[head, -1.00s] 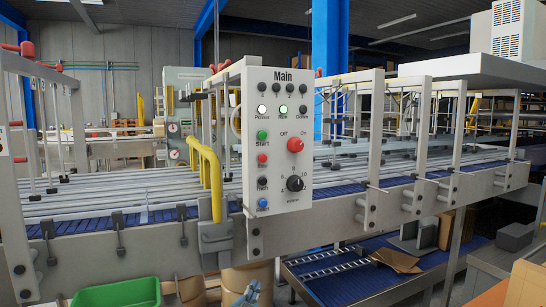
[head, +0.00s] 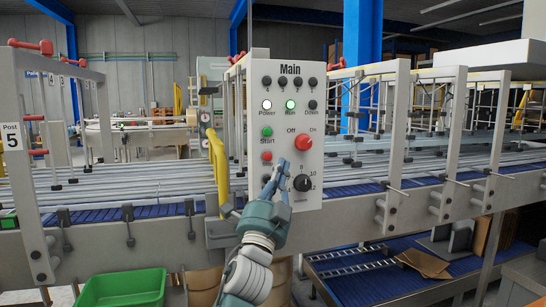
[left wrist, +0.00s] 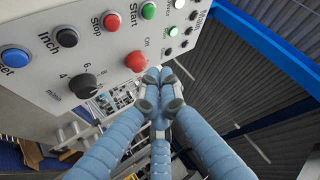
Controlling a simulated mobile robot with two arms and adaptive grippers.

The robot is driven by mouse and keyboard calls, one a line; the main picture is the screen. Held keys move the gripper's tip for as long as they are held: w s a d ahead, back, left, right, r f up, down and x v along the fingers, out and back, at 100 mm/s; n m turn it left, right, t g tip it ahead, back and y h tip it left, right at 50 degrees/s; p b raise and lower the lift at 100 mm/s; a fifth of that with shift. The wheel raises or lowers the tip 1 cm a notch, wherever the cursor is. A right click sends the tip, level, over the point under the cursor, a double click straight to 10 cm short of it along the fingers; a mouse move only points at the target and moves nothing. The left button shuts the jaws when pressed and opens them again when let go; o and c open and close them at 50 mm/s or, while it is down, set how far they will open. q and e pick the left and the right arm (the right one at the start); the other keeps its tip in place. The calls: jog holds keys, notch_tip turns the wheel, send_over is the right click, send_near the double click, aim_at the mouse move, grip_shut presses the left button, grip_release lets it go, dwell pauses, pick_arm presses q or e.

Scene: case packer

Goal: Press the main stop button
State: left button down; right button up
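The main panel (head: 312,88) is a light grey upright plate headed "Main". Its stop button, small, round and red (head: 267,156), sits below the green start button (head: 267,131). In the left wrist view the stop button (left wrist: 112,21) is at the top, labelled "Stop". A larger red Off/On knob (head: 303,142) is to its right and a black dial (head: 302,183) lower right. My left gripper (head: 281,168) is in front of the panel, just right of and below the stop button, fingers together and empty; contact cannot be told. It also shows in the left wrist view (left wrist: 159,84). My right gripper is not visible.
A yellow bent rail (head: 218,165) stands just left of the panel. The conveyor frame (head: 90,240) runs across behind and to both sides. A green bin (head: 122,289) is at the lower left, and flat cardboard (head: 424,263) lies at the lower right.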

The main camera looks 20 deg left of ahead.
aim_at(267, 156)
pick_arm(q)
jog(key=w+a+b, duration=0.1)
jog(key=w, duration=0.1)
jog(key=w+a, duration=0.2)
jog(key=w+a+b, duration=0.1)
jog(key=w+a, duration=0.1)
jog(key=w, duration=0.1)
jog(key=shift+w+b, duration=0.1)
jog(key=shift+b, duration=0.25)
jog(key=shift+a, duration=0.1)
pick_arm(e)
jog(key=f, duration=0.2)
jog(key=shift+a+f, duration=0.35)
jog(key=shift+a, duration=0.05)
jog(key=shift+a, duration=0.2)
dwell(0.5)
pick_arm(q)
jog(key=shift+w+a, duration=0.2)
jog(key=shift+w, duration=0.15)
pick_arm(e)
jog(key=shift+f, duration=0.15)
